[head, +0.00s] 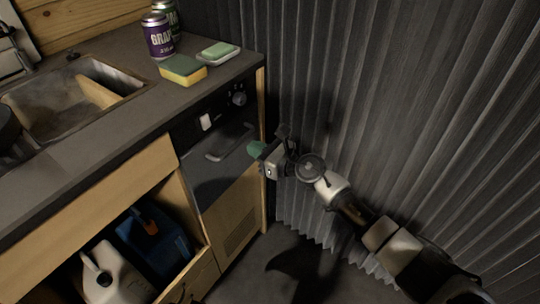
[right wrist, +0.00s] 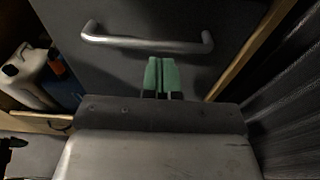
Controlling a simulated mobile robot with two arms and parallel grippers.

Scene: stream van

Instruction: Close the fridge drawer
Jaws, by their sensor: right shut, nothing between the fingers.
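The fridge drawer (head: 212,167) is the dark front with a metal bar handle, set under the counter at its right end. It looks about flush with the cabinet around it, but I cannot tell whether a small gap is left. Its handle (head: 230,143) also shows in the right wrist view (right wrist: 147,45). My right gripper (head: 255,150) has green fingertips and is shut and empty. It is in front of the drawer, just right of the handle in the head view and below it in the right wrist view (right wrist: 161,74). Touch is unclear. My left gripper is out of view.
The counter holds a sink (head: 62,105), a sponge (head: 183,69), a soap dish (head: 222,55) and a purple can (head: 157,36). An open compartment at lower left holds a white jug (head: 108,275) and a blue container (head: 152,243). A corrugated wall (head: 400,90) stands close on the right.

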